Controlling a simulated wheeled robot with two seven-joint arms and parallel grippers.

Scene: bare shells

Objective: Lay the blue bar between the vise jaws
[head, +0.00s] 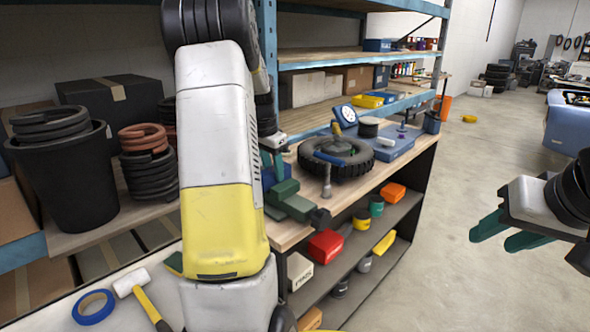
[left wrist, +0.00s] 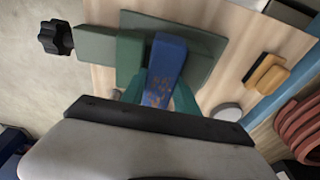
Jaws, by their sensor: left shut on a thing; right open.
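The blue bar (left wrist: 167,62), with worn brownish marks, is gripped between the green fingers of my left gripper (left wrist: 158,92) in the left wrist view. The green vise (left wrist: 97,45) is right by it, with a black knob (left wrist: 56,37) on its screw end. The bar overlaps the vise's base plate, beside a green jaw block; I cannot tell its height or whether it touches. In the head view the vise (head: 292,203) is on the wooden bench, partly hidden by my left arm, with my left gripper (head: 272,160) just behind it. My right gripper (head: 507,232) is open and empty at the right.
A black tire (head: 336,158) with a blue item on it and a grey bolt-like post (head: 326,182) stand right of the vise. A blue case (head: 395,145) is further back. A mallet (head: 140,297) and blue tape (head: 93,307) lie in front.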

